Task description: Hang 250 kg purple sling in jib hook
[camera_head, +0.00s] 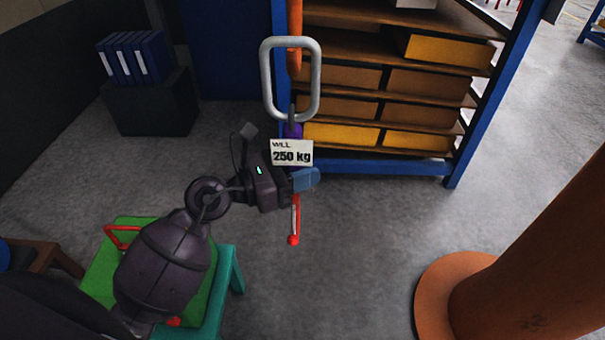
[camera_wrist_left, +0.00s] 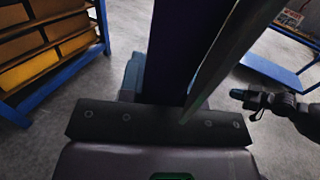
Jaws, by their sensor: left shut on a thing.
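My left gripper (camera_head: 306,179), with blue fingertips, is shut on the purple sling (camera_head: 293,131), just below a white tag (camera_head: 291,152) reading "WLL 250 kg". The sling's dark purple band (camera_wrist_left: 190,45) rises from the jaws in the left wrist view. A grey oblong link (camera_head: 265,80) stands upright above the tag. The orange jib hook (camera_head: 294,45) hangs down at the link's top and inside its outline; I cannot tell whether it passes through the link or behind it. A red-ended piece (camera_head: 294,222) hangs below the gripper. My right gripper (camera_wrist_left: 238,94) shows small in the wrist view.
A blue-framed shelf (camera_head: 400,168) with yellow and brown boxes stands behind the link. An orange column with a round base (camera_head: 428,300) is at the right. Middle floor is clear.

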